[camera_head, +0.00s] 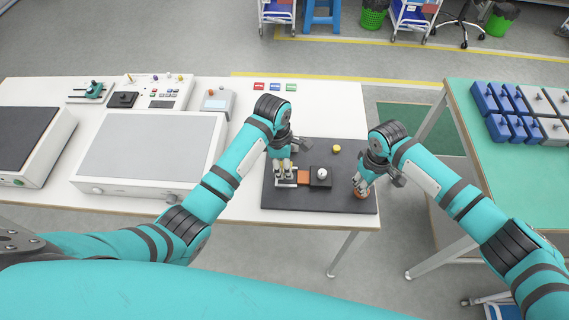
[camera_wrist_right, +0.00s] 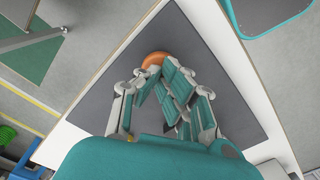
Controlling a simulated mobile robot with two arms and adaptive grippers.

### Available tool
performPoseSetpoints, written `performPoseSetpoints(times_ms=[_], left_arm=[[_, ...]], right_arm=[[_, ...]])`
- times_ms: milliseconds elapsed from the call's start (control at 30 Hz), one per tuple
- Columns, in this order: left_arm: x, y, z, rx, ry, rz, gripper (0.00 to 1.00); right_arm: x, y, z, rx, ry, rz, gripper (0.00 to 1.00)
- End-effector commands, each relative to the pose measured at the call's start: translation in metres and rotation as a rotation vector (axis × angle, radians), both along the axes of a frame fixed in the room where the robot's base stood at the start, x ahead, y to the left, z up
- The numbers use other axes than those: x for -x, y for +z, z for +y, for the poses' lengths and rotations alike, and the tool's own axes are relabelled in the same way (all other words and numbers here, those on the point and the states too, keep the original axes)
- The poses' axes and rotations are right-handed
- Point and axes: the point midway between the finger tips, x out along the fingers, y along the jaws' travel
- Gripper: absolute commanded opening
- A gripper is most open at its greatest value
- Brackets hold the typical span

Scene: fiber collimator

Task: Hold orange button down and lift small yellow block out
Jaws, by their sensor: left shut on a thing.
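The orange button (camera_head: 361,195) is at the right front of the dark mat; it also shows in the right wrist view (camera_wrist_right: 155,58). My right gripper (camera_head: 359,186) is over it, with its fingertips together at the button's edge (camera_wrist_right: 160,68). They seem to touch it; I cannot tell how far it is pressed. My left gripper (camera_head: 284,170) points down at the small grey-and-white fixture (camera_head: 286,183) on the mat's left. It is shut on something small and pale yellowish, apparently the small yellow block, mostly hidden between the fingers.
An orange-brown block (camera_head: 304,177) and a black box with a white knob (camera_head: 321,173) sit right of the fixture. A round yellow piece (camera_head: 336,149) lies farther back on the dark mat (camera_head: 325,202). Instruments fill the table's left.

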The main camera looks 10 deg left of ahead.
Motion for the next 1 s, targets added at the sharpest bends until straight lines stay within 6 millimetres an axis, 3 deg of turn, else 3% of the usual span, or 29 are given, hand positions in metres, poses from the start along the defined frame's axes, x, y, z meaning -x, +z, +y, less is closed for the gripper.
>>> performPoseSetpoints(times_ms=[1000], left_arm=[[0.000, 0.047, 0.000, 0.000, 0.000, -0.001, 0.05]], right_arm=[[0.002, -0.002, -0.001, 0.003, 0.000, 0.004, 0.00]])
